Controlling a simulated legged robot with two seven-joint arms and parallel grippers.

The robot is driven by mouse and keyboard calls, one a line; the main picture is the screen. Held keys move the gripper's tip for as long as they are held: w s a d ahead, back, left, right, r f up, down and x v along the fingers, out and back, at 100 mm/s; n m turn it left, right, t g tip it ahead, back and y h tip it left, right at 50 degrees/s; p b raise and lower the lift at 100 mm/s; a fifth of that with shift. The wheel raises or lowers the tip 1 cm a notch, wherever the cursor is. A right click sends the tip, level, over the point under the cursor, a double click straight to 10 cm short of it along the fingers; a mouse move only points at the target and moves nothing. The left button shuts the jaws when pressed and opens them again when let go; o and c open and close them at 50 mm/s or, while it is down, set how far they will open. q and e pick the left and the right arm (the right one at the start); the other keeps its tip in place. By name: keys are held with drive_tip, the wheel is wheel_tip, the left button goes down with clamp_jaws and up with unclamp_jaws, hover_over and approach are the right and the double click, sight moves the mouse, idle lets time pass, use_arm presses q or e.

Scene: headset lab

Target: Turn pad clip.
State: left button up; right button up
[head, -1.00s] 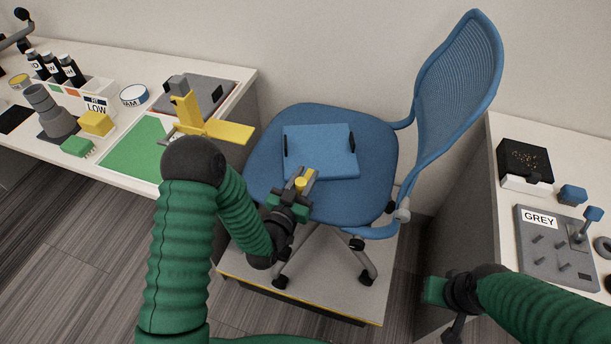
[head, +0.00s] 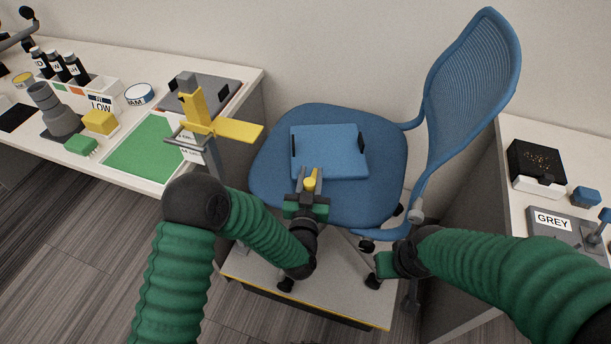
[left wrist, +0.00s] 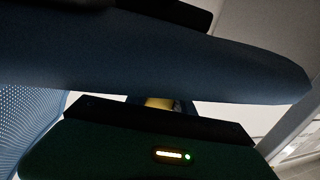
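A blue pad (head: 335,148) with dark pieces at its left and right edges lies on the blue chair seat (head: 385,140). A small yellow clip (head: 311,184) shows at the pad's front edge. My left gripper (head: 311,186) points away from me over the seat front, its grey fingers on either side of the clip and apparently closed on it. The left wrist view shows a bit of the yellow clip (left wrist: 158,102) beyond the dark gripper edge; the rest is hidden.
A yellow cross-shaped piece on a grey stand (head: 200,120) rises near the left table (head: 60,150), close to my left arm. The chair back (head: 470,90) stands at the right. The right table (head: 515,212) holds a black box and a panel marked GREY (head: 550,220).

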use_arm(q)
drive_tip(key=o, duration=0.4)
drive_tip(key=s, duration=0.5)
drive_tip(key=s+a, duration=0.1)
drive_tip(key=s, duration=0.5)
drive_tip(key=s+a, duration=0.1)
drive_tip(key=s, duration=0.4)
drive_tip(key=shift+s, duration=0.35)
drive_tip(key=shift+w+a, duration=0.1)
